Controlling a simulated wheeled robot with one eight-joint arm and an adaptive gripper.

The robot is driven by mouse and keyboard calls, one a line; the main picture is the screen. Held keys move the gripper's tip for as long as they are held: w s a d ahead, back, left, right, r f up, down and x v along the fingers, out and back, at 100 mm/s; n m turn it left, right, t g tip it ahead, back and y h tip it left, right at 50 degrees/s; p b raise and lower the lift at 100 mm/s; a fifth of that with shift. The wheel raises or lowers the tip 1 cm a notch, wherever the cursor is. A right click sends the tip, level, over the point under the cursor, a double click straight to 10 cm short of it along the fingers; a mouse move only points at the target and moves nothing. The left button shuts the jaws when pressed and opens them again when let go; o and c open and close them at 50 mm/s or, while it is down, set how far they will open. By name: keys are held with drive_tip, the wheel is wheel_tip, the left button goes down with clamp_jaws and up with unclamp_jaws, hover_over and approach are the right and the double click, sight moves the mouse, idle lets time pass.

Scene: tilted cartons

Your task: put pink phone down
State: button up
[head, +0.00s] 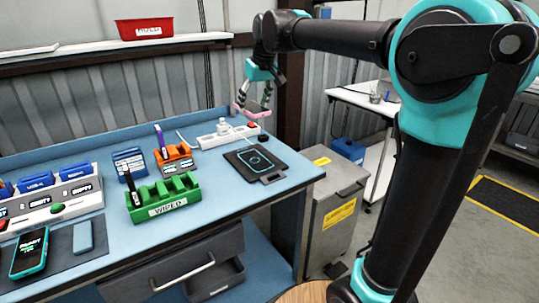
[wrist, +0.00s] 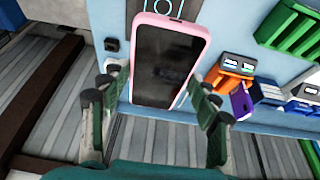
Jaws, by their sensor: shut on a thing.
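The pink phone (wrist: 170,62) has a pink frame and a dark screen that faces the wrist camera. My gripper (wrist: 158,100) is shut on its sides, with one finger at each long edge. In the head view the pink phone (head: 256,112) shows as a thin pink edge under my gripper (head: 254,100), above the far right part of the blue bench (head: 225,180). A black pad (head: 242,168) with a light-blue outline and circle lies on the bench, lower in the picture than the phone. In the wrist view the phone covers part of this pad (wrist: 165,7).
A white power strip (head: 213,139) with a red switch lies behind the pad. A green rack (head: 165,199) labelled WIPED, an orange holder (head: 175,157) and a blue holder (head: 130,162) stand left. Another phone (head: 29,253) lies at front left. A grey bin (head: 333,212) stands beside the bench.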

hover_over(255, 161)
drive_tip(key=d, duration=0.1)
drive_tip(key=f, duration=1.5)
drive_tip(key=shift+s+f, duration=0.35)
drive_tip(key=shift+s, duration=0.05)
drive_tip(key=shift+f, duration=2.15)
drive_tip(key=o, duration=1.3)
drive_tip(key=shift+f, duration=0.15)
